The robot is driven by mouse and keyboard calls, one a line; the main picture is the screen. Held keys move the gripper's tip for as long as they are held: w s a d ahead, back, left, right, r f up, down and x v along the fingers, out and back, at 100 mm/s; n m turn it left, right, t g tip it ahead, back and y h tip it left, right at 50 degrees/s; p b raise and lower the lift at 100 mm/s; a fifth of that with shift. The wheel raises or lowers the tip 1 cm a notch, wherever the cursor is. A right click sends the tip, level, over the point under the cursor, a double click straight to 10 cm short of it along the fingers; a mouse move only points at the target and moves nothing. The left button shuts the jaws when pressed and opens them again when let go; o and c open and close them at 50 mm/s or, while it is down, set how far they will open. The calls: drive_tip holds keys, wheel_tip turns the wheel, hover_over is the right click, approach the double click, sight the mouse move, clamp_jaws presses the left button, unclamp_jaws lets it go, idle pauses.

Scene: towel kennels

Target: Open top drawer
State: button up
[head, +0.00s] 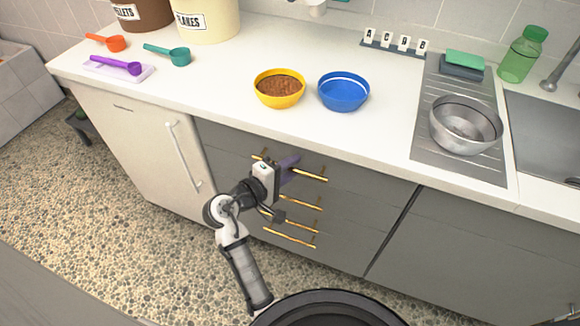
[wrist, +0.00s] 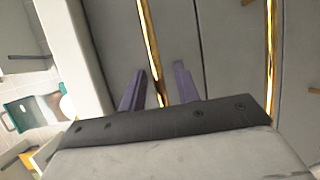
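The top drawer (head: 340,183) is a grey front just under the white counter and looks shut. Its gold bar handle (head: 313,176) is partly hidden behind my gripper (head: 289,166). In the wrist view, the top handle (wrist: 149,40) runs between the two purple fingers of my gripper (wrist: 158,88). I cannot tell whether the left finger touches the bar. The drawer front (wrist: 182,35) lies just beyond the fingertips.
Lower drawers have gold handles (head: 305,204), (wrist: 270,50). A white-handled cabinet door (head: 150,150) is left of the drawers. On the counter (head: 225,75) stand a yellow bowl of brown food (head: 279,88), a blue bowl (head: 343,92) and a metal bowl (head: 465,124). Pebbled floor lies below left.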

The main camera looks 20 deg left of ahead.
clamp_jaws()
drive_tip(key=shift+s, duration=0.15)
idle(0.4)
